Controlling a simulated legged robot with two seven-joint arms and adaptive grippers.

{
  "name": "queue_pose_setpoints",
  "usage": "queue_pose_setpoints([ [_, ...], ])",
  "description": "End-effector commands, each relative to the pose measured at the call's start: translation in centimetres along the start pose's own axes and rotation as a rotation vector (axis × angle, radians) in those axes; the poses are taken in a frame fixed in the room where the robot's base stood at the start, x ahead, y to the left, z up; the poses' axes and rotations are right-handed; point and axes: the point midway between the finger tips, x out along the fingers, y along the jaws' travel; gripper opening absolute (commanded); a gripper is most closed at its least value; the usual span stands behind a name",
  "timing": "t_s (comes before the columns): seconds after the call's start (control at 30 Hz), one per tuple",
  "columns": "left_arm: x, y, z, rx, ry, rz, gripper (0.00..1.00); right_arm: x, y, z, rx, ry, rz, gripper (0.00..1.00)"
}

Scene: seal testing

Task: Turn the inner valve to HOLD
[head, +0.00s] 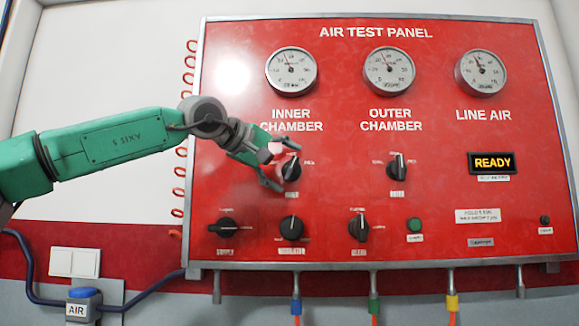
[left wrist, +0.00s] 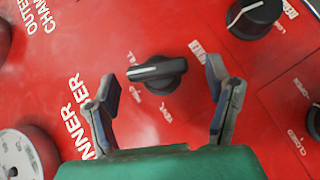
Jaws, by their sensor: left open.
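The inner valve (head: 291,168) is a black knob under the INNER CHAMBER label on the red air test panel (head: 340,130). In the left wrist view the inner valve (left wrist: 158,74) lies ahead of and between my left fingers, with its white pointer line toward the picture's left. My left gripper (head: 272,167) is at the knob in the head view. In the left wrist view the left gripper (left wrist: 163,95) is open, with red panel visible between each finger and the knob. The small markings around the knob are partly hidden or too blurred to read fully. My right gripper is not seen.
The outer chamber knob (head: 397,168) stands to the right. A lower row holds several black knobs, including one below (head: 291,228), and a green button (head: 414,225). Gauges (head: 291,71) line the top. The display (head: 492,163) reads READY. Red coiled hose (head: 180,170) runs along the left edge.

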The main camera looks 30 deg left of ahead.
Motion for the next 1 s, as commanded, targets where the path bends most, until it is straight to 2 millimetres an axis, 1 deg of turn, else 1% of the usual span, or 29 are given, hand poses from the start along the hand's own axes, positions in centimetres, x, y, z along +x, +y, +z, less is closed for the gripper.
queue_pose_setpoints([
  [0.03,0.6,0.0,0.0,0.0,0.0,-0.002,0.72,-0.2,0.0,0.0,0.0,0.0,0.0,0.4],
  [0.17,1.4,0.0,-0.1,0.0,0.001,0.0,0.72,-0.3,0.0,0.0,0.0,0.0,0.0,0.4],
  [0.47,1.6,-0.1,-0.1,-0.001,0.001,0.001,0.72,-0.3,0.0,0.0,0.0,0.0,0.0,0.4],
  [0.57,1.6,-0.1,-0.2,-0.001,0.001,0.001,0.41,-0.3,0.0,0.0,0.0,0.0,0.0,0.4],
  [0.6,1.6,-0.1,-0.1,-0.001,0.001,0.001,0.27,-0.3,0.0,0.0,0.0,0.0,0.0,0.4],
  [0.63,1.6,-0.1,-0.1,-0.001,0.001,0.0,0.22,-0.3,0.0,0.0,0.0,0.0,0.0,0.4],
  [0.83,1.7,-0.4,-0.1,-0.022,0.0,0.017,0.22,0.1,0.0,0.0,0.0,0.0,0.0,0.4],
  [1.0,1.9,-0.9,0.1,-0.14,-0.002,0.136,0.22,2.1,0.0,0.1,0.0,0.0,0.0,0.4],
])
